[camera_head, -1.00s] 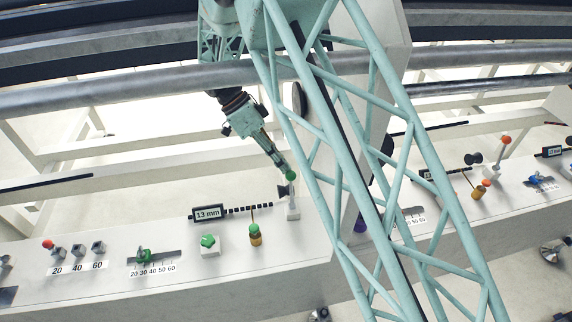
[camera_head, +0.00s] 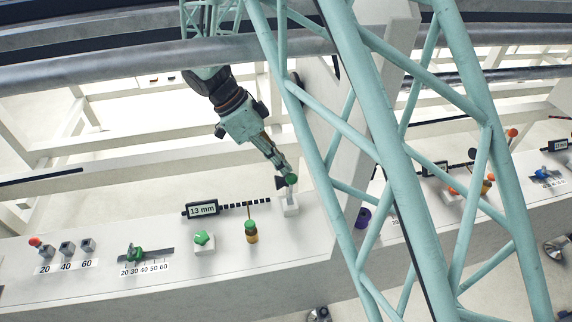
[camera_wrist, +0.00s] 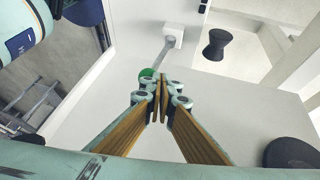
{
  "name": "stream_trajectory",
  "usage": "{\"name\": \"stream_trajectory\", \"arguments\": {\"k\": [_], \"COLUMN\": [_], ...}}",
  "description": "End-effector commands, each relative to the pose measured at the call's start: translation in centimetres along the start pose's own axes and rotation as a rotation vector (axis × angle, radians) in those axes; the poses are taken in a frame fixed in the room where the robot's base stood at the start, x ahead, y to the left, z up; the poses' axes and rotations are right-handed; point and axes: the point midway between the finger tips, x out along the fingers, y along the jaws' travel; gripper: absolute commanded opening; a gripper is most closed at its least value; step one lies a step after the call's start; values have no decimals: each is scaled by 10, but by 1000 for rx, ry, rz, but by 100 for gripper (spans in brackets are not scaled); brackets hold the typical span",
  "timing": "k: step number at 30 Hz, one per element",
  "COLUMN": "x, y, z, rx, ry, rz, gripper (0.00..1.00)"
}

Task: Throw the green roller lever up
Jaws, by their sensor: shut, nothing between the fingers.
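The green roller lever has a round green knob (camera_head: 291,179) on a thin grey rod, rising from a white block (camera_head: 290,206) at the back edge of the white bench. In the wrist view the green knob (camera_wrist: 147,73) shows just beyond the fingers, its rod running to the white block (camera_wrist: 174,34). My gripper (camera_head: 287,174) is shut and empty, its tips close beside the knob. In the wrist view my gripper (camera_wrist: 160,88) partly hides the knob. Whether they touch is not clear.
A black spool-shaped roller (camera_wrist: 214,45) stands near the lever. Along the bench are a 13 mm display (camera_head: 202,209), a green knob on a white box (camera_head: 204,242), a green-topped brass cylinder (camera_head: 251,232) and a green slider (camera_head: 134,254). Pale rails run behind.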

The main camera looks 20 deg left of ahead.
Motion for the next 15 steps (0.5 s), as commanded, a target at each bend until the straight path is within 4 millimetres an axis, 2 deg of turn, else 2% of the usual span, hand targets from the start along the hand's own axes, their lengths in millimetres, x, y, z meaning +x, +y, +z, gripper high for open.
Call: {"name": "stream_trajectory", "arguments": {"k": [15], "x": [4], "y": [22], "z": [2], "rx": [-1], "ry": [0], "rz": [-1], "gripper": [0]}}
